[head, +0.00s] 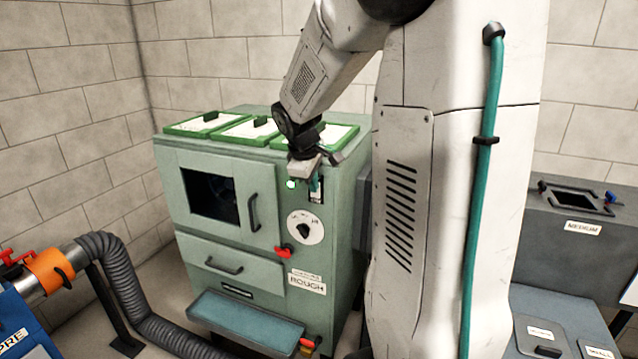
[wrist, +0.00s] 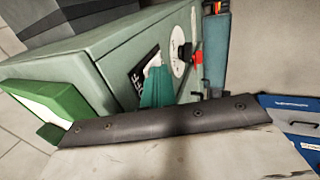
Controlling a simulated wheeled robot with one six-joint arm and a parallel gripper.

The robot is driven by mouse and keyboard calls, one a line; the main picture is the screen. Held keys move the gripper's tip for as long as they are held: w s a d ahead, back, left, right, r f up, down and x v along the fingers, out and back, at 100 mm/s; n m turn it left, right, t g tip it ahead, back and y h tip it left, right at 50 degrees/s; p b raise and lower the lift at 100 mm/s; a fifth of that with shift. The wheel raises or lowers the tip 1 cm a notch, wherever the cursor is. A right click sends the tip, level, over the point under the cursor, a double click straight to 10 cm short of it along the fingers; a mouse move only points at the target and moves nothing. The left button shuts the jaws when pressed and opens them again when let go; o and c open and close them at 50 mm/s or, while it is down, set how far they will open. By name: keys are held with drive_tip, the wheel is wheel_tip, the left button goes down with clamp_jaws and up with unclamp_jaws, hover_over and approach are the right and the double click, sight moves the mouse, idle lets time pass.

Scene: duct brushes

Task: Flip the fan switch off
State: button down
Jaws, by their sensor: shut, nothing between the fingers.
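The fan switch (head: 319,196) is a small dark plate on the front of the green cabinet (head: 350,215), high on its right side. My gripper (head: 315,182) is in front of the plate, its teal fingertips shut and empty. In the wrist view the fingertips (wrist: 156,86) overlap the black switch plate (wrist: 142,72), which carries white lettering. The lever is hidden behind the fingers, so I cannot tell its position or whether I touch it. A green lamp (head: 291,184) beside the plate is lit.
Below the switch are a round dial (head: 305,228) and a red knob (head: 284,251). Green-framed panels (head: 250,131) lie on the cabinet top. A blue tray (head: 245,322) juts out low in front. A grey hose (head: 110,265) runs at the left; a grey box (head: 585,250) stands at the right.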

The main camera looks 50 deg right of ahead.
drive_tip(key=shift+d, duration=0.25)
drive_tip(key=shift+a, duration=0.2)
drive_tip(key=shift+r, duration=0.8)
drive_tip(key=a+v, duration=0.1)
drive_tip(key=v, duration=1)
drive_tip(key=shift+s+a, duration=0.25)
drive_tip(key=shift+a, duration=0.05)
